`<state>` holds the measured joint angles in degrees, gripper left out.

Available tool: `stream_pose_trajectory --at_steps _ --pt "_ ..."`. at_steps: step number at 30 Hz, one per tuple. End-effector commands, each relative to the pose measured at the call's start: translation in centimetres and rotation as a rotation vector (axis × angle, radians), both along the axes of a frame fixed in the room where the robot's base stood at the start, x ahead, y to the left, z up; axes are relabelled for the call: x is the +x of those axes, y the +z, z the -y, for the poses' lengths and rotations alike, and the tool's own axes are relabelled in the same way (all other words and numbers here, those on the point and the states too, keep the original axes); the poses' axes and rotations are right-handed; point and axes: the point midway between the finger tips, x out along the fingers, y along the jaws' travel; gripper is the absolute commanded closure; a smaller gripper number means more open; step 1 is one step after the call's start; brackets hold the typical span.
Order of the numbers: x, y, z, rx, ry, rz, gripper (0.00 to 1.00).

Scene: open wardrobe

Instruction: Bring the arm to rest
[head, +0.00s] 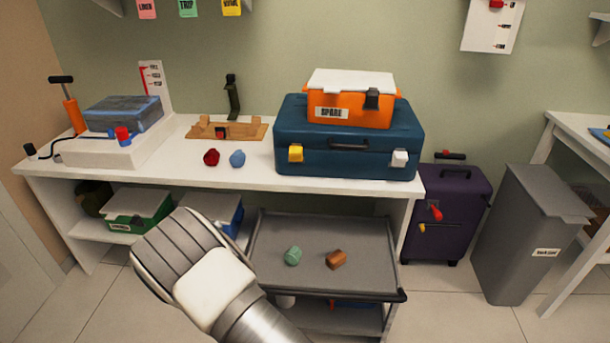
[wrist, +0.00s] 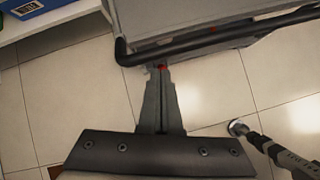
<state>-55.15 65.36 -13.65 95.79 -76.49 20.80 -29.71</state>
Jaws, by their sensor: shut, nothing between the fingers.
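In the wrist view my gripper (wrist: 163,72) is shut and empty. It points down past the cart's dark handle bar, over the pale floor tiles. In the head view my arm rises from the bottom, left of the grey cart (head: 265,235) and in front of the white bench. The gripper's fingers are hidden there.
The cart's top holds a green piece (head: 292,256) and a brown piece (head: 337,260). The bench (head: 200,175) carries a blue case (head: 349,162) under an orange box (head: 345,107). A purple suitcase (head: 447,205) and a grey bin (head: 527,225) stand at right.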

Motion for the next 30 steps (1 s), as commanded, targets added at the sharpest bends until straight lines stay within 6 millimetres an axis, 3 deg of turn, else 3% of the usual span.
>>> stream_pose_trajectory --at_steps 1,6,14,23,30 --pt "1.1 2.6 0.9 0.045 -0.08 0.019 1.0" --pt "3.1 10.0 4.8 0.185 -0.359 0.075 1.0" --pt "3.4 20.3 11.9 0.396 -0.768 0.144 1.0" --pt "-0.1 29.9 20.0 0.635 -1.207 0.201 1.0" --pt "-5.3 35.7 25.4 0.829 -1.531 0.231 1.0"
